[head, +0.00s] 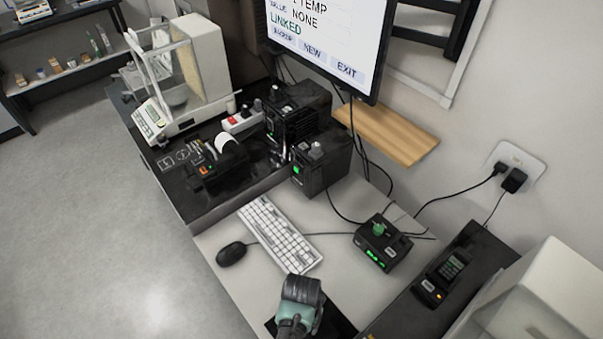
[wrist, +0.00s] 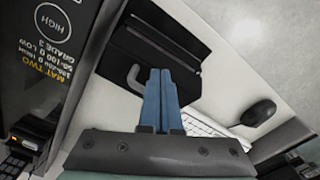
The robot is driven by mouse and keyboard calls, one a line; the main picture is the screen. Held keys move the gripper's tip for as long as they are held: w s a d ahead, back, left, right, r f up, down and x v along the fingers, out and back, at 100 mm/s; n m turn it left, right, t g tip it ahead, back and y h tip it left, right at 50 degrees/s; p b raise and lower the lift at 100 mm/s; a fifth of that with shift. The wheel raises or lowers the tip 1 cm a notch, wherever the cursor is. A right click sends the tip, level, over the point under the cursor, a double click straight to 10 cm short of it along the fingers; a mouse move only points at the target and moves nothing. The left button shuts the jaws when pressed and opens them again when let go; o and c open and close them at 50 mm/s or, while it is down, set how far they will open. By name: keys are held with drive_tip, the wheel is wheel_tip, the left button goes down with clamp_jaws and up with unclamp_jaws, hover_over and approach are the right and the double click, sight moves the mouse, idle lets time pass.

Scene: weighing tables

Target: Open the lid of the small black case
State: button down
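The small black case (wrist: 165,42) lies on the pale table in the wrist view, beyond my fingertips. A ridge or seam runs across it; I cannot tell whether its lid is raised. A grey hooked piece, perhaps a handle (wrist: 134,78), shows at its near left side. My gripper (wrist: 160,74) has its two blue fingers together, with nothing visible between them. The fingertips overlap the case in the picture; contact is unclear. In the head view my wrist covers most of the case, and only dark parts (head: 338,322) show beside it; the fingertips are hidden there.
A white keyboard (head: 279,234) and black mouse (head: 231,253) lie just beyond the case. A black mat with printed text (wrist: 50,60) is close on the left in the wrist view. A black device with a green knob (head: 383,242) and cables stand further back.

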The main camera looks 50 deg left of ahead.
drive_tip(key=shift+w+r, duration=0.2)
drive_tip(key=shift+w, duration=0.45)
drive_tip(key=shift+w+d+r+b, duration=0.1)
drive_tip(key=shift+w+b, duration=0.05)
drive_tip(key=shift+w, duration=0.5)
drive_tip(key=shift+w+d+r+b, duration=0.1)
drive_tip(key=shift+w+b, duration=0.05)
drive_tip(key=shift+w, duration=0.5)
drive_tip(key=shift+f, duration=0.1)
idle(0.7)
drive_tip(key=r+p, duration=0.1)
drive_tip(key=s+r+p, duration=0.1)
drive_tip(key=p, duration=0.1)
drive_tip(key=shift+a+r, duration=0.15)
drive_tip(key=shift+r, duration=0.2)
drive_tip(key=r+p, duration=0.1)
drive_tip(key=s+r+p, duration=0.1)
drive_tip(key=p, duration=0.1)
drive_tip(key=shift+s+r, duration=0.1)
drive_tip(key=shift+r, duration=0.25)
drive_tip(key=shift+s+r+p, duration=0.65)
drive_tip(key=shift+r+p, duration=0.35)
drive_tip(key=shift+p, duration=0.6)
